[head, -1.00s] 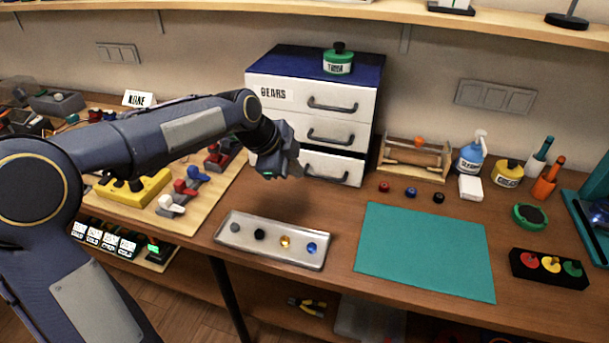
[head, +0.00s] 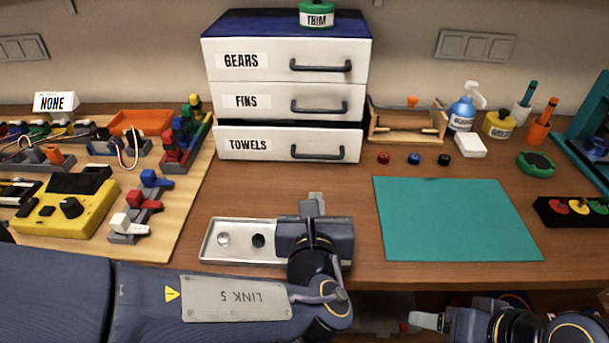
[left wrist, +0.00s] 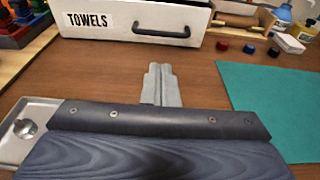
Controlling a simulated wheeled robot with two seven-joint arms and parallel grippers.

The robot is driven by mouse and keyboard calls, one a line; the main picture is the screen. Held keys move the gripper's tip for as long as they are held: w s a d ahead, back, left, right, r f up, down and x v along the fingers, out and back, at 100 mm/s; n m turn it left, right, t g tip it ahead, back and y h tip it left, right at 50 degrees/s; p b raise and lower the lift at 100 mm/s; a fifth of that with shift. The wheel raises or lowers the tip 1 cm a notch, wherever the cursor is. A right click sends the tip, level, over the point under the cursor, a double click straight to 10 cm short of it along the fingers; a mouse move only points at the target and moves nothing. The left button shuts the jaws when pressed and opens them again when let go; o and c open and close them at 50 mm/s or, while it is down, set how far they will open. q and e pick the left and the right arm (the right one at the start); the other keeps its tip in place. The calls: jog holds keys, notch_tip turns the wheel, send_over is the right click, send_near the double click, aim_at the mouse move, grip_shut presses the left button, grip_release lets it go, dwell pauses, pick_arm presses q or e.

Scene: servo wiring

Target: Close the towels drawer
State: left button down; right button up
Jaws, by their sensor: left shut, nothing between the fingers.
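The towels drawer (head: 270,146) is the bottom one of the white cabinet (head: 290,18), below the gears drawer (head: 225,74) and the fins drawer (head: 225,106). Its front stands slightly forward, with a dark gap above it. Its dark handle (head: 318,153) is on the right half; the drawer also shows in the left wrist view (left wrist: 120,28). My left gripper (head: 315,203) is shut and empty, in front of the drawer and clear of it, above the metal tray. My right gripper (head: 425,320) is low at the right, far from the drawer; its jaw state is unclear.
A metal tray (head: 208,246) lies partly under my left gripper. A teal mat (head: 450,220) is to its right. A wooden board (head: 185,215) with servo parts is at the left. The table between drawer and tray is clear.

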pick_arm(q)
jog(key=b, duration=0.2)
send_near(317, 145)
jog(key=shift+w+f, duration=0.4)
jog(key=shift+w, duration=0.2)
jog(key=shift+w+f, duration=0.4)
jog(key=shift+w, duration=0.15)
jog(key=w, duration=0.4)
jog(key=shift+w, duration=0.1)
jog(key=shift+a+r, duration=0.1)
jog(key=shift+r, duration=0.1)
